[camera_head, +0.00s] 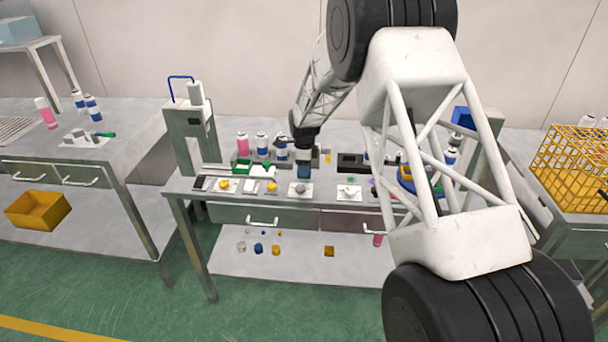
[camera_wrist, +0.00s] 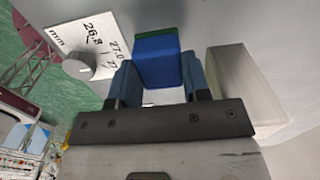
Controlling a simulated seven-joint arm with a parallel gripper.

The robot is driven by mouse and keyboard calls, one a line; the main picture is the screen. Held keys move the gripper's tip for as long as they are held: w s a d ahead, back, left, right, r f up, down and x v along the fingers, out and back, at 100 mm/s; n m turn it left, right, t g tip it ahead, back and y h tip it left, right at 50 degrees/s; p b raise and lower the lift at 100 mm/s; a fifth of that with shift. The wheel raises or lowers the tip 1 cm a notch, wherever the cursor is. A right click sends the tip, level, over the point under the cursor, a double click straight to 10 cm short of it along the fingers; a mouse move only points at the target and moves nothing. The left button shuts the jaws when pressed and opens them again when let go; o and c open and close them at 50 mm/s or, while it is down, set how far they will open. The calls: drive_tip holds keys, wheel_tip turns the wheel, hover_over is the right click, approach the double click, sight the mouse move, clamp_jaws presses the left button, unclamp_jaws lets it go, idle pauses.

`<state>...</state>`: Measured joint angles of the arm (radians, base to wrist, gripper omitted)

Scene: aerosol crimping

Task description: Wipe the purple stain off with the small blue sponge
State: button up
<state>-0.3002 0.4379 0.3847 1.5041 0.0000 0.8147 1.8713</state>
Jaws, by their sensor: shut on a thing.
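My gripper (camera_head: 304,154) points down over the middle of the workbench; in the wrist view its blue fingers (camera_wrist: 160,84) are shut on the small blue sponge (camera_wrist: 158,62). The sponge has a green layer at its far end and sticks out beyond the fingertips. It also shows in the head view as a small blue block (camera_head: 304,171) under the gripper. I cannot tell whether it touches the bench. I cannot make out the purple stain in either view; my arm hides part of the bench on the right.
A white card with printed numbers (camera_wrist: 108,30) and a grey knob (camera_wrist: 78,66) lie close to the sponge. Several cards with small parts line the bench front edge (camera_head: 240,197). A yellow crate (camera_head: 570,160) stands at right.

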drive_tip(key=shift+r, duration=2)
